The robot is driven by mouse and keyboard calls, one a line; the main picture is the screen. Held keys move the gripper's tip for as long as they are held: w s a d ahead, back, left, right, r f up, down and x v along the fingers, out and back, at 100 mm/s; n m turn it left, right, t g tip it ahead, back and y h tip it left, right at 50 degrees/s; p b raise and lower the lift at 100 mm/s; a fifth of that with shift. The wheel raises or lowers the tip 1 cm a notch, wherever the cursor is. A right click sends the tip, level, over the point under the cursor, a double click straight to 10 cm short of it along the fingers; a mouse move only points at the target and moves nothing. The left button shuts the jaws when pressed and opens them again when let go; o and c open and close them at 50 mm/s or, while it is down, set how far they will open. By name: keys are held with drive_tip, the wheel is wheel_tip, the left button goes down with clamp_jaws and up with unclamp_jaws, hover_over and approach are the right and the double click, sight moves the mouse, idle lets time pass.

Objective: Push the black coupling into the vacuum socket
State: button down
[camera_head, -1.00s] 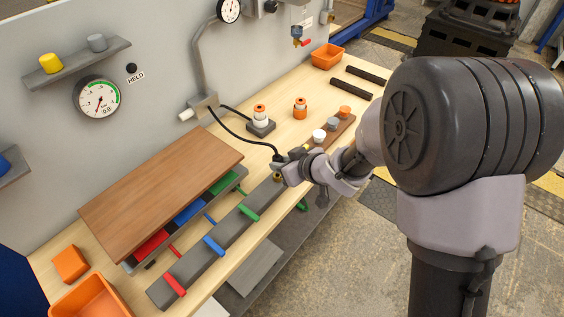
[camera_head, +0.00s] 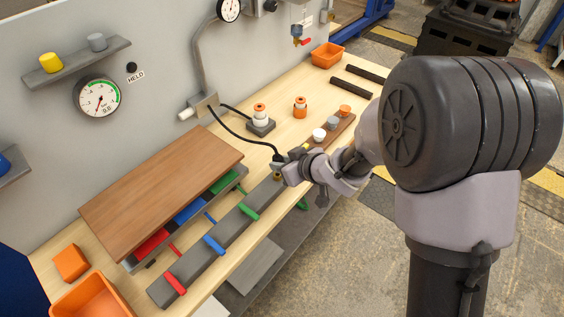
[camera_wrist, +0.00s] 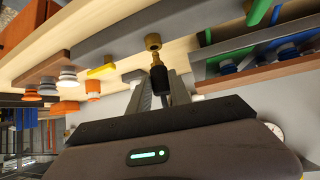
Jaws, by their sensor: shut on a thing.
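My gripper (camera_wrist: 162,92) is shut on the black coupling (camera_wrist: 158,77), with one finger on each side of it. The coupling has a brass tip, pointing at the brass vacuum socket (camera_wrist: 152,41) on the end of a long grey bar. In the wrist view the tip is close to the socket and roughly in line with it; a small gap seems to show, but I cannot tell its depth. In the head view my gripper (camera_head: 279,164) is at the bar's far end, beside the socket (camera_head: 277,177). A black hose (camera_head: 240,141) runs from the coupling to the wall fitting.
The grey bar (camera_head: 228,230) carries red, blue and green handles. A brown board (camera_head: 160,184) lies left of it on a rack. White and orange suction cups (camera_head: 300,107) stand behind. The wall gauge (camera_head: 97,97) sits beside a dark lamp (camera_head: 131,68) labelled HELD.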

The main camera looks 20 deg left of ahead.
drive_tip(key=shift+f+b, duration=1)
drive_tip(key=shift+f, duration=0.4)
drive_tip(key=c, duration=1.1)
unclamp_jaws()
drive_tip(key=p+v, duration=0.7)
drive_tip(key=v, duration=1)
drive_tip(key=shift+s+d+r, duration=0.15)
